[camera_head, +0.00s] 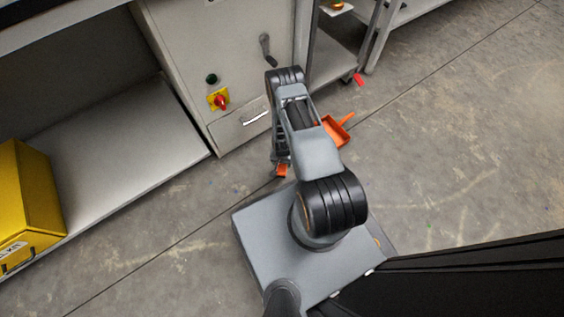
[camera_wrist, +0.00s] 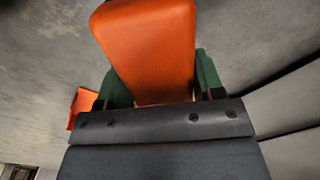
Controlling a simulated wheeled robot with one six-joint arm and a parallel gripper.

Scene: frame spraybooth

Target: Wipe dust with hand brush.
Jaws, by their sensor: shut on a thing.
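My gripper (camera_head: 280,163) is low over the concrete floor, in front of the grey cabinet. In the wrist view its green fingers (camera_wrist: 153,82) are shut on an orange hand brush (camera_wrist: 148,45), one on each side. A small orange part of the brush (camera_head: 282,171) shows below my arm in the head view; its bristles are hidden. An orange dustpan (camera_head: 336,132) with an upright-slanting handle lies on the floor to the right of my arm, partly hidden by it. An orange piece, probably the dustpan, shows at left in the wrist view (camera_wrist: 82,105). I cannot make out dust clearly.
The grey cabinet (camera_head: 225,60) has a red-yellow switch (camera_head: 219,98) and a handle. A yellow case (camera_head: 28,205) sits on a low shelf (camera_head: 125,150) at left. A small red item (camera_head: 359,80) lies near the bench legs. The floor at right is mostly clear.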

